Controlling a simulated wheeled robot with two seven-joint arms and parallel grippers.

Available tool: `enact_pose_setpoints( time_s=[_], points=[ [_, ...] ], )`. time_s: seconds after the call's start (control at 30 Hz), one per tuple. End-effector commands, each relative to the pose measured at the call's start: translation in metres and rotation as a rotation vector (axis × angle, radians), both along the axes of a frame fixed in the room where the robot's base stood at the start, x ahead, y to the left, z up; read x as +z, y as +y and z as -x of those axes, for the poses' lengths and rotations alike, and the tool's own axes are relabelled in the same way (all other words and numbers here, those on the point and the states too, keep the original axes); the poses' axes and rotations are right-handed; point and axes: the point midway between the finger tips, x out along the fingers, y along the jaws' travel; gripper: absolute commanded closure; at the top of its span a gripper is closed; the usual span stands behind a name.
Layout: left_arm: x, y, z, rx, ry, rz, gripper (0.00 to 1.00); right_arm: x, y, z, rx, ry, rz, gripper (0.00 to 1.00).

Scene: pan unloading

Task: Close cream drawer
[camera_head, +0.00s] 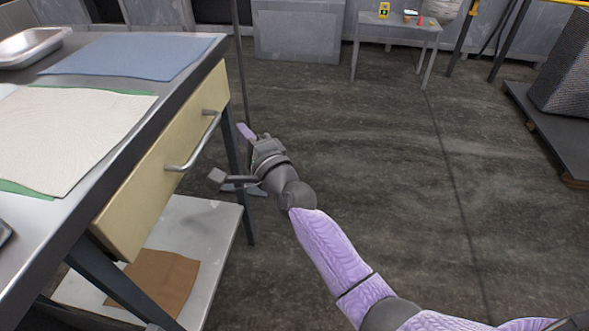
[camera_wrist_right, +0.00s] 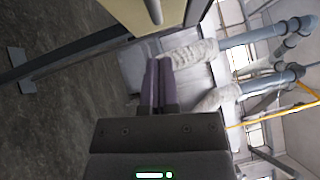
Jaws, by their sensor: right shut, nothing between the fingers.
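The cream drawer (camera_head: 150,196) sits under the table top on the left in the head view, with a metal bar handle (camera_head: 196,145) on its front. From this angle I cannot tell whether it stands slightly out. Its cream front also shows at the top of the right wrist view (camera_wrist_right: 128,14). My right gripper (camera_head: 246,132) is to the right of the drawer, near the table's far leg, with its purple fingers shut and empty. The fingers also show in the right wrist view (camera_wrist_right: 157,84), apart from the drawer front. My left gripper is not in view.
The table top (camera_head: 185,85) holds a blue mat (camera_head: 130,55), a cream cloth (camera_head: 70,130) and a metal tray (camera_head: 30,45). A lower shelf (camera_head: 205,225) carries a brown sheet (camera_head: 160,275). A small table (camera_head: 400,28) stands at the back.

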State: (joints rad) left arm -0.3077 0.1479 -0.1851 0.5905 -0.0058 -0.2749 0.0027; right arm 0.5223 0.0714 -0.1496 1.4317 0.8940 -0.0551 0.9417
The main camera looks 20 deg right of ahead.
Motion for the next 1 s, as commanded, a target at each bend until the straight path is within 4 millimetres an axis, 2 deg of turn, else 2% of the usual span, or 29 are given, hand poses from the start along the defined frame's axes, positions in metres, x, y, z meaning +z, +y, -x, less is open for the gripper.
enact_pose_setpoints(
  time_s=[0.17,0.6,0.83,0.87,0.93,0.97,1.0],
  points=[
    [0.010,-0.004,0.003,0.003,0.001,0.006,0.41,-0.001,-0.004,0.020,-0.001,0.001,0.002,1.00],
    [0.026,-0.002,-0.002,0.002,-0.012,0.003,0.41,-0.013,-0.017,0.092,-0.001,0.002,0.002,1.00],
    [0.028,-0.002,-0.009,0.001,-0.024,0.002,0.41,-0.020,-0.019,0.099,-0.005,0.018,0.025,1.00],
    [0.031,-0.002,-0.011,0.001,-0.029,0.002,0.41,-0.027,-0.020,0.101,-0.008,0.041,0.062,1.00],
    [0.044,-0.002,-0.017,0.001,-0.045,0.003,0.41,-0.062,-0.023,0.113,-0.013,0.149,0.230,1.00],
    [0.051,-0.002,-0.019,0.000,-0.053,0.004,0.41,-0.084,-0.026,0.123,-0.005,0.215,0.334,1.00],
    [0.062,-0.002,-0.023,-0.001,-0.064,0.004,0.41,-0.117,-0.030,0.142,0.019,0.315,0.490,1.00]
  ],
)
